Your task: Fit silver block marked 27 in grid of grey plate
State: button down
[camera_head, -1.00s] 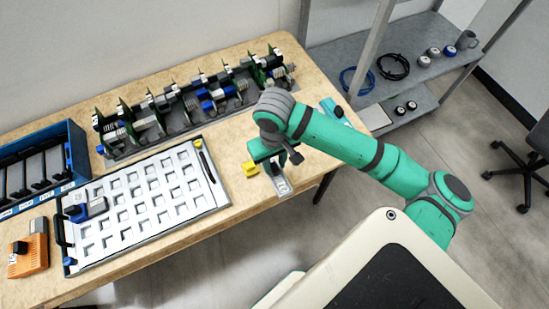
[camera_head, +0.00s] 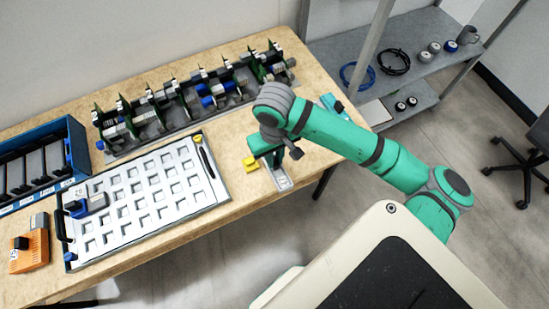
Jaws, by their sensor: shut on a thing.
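The grey plate (camera_head: 206,206) lies flat on the table, with a grid of square openings and a black handle at each end. My gripper (camera_head: 278,164) is low at the table's right front edge, to the right of the plate and apart from it. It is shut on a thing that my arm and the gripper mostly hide. A silver piece (camera_head: 283,180) shows directly below the gripper; I cannot tell whether it is the held thing. The number 27 is not legible anywhere.
A blue and grey part (camera_head: 88,206) sits on the plate's left end. A yellow piece (camera_head: 249,163) is left of my gripper. A long rack of parts (camera_head: 150,130) stands behind the plate. A blue bin (camera_head: 75,150) and an orange holder (camera_head: 30,250) are at left.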

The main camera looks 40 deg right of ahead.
notch_tip(320, 180, up, 9)
dwell(1.8)
jog(key=shift+r, duration=0.1)
jog(key=shift+w, duration=0.1)
